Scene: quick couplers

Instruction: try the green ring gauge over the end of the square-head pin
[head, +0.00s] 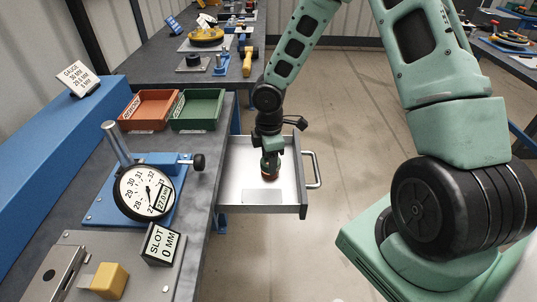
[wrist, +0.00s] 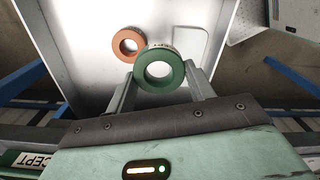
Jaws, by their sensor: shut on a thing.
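The green ring gauge (wrist: 158,87) is between the two fingers of my gripper (wrist: 160,71) in the wrist view, with its hole facing the camera. My gripper is shut on it. In the head view my gripper (head: 270,167) is down inside the open drawer (head: 293,190), and the green ring cannot be made out against the green gripper. An orange ring (wrist: 128,31) lies on the drawer floor just beyond the green one. A bit of orange-red shows under my gripper in the head view. I cannot make out the square-head pin in either view.
A red tray (head: 148,128) and a green tray (head: 196,126) stand on the bench left of the drawer. A dial gauge (head: 146,192) on a blue base, a SLOT sign (head: 161,243) and a yellow block (head: 109,280) stand nearer. The drawer walls surround my gripper.

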